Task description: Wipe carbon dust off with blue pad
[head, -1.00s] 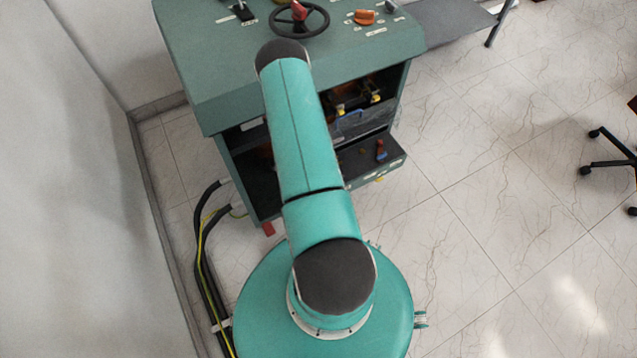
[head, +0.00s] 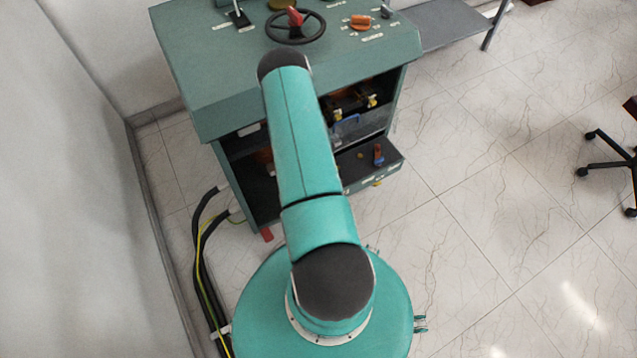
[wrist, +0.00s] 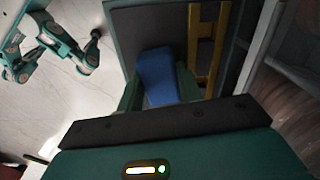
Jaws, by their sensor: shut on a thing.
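The blue pad (wrist: 157,78) is in the wrist view, between the green fingers of my gripper (wrist: 158,92). My gripper is shut on it. In front of the pad is a dark grey panel with a green edge (wrist: 122,40). I cannot tell whether the pad touches it. I cannot make out any carbon dust. In the head view my arm hides the gripper and the pad. The green cabinet (head: 225,85) stands ahead, with its front open below the top.
The cabinet top carries a black handwheel (head: 295,27) and an orange knob (head: 361,22). Black cables (head: 203,245) run along the left wall. The floor to the right is clear up to a chair base (head: 610,165).

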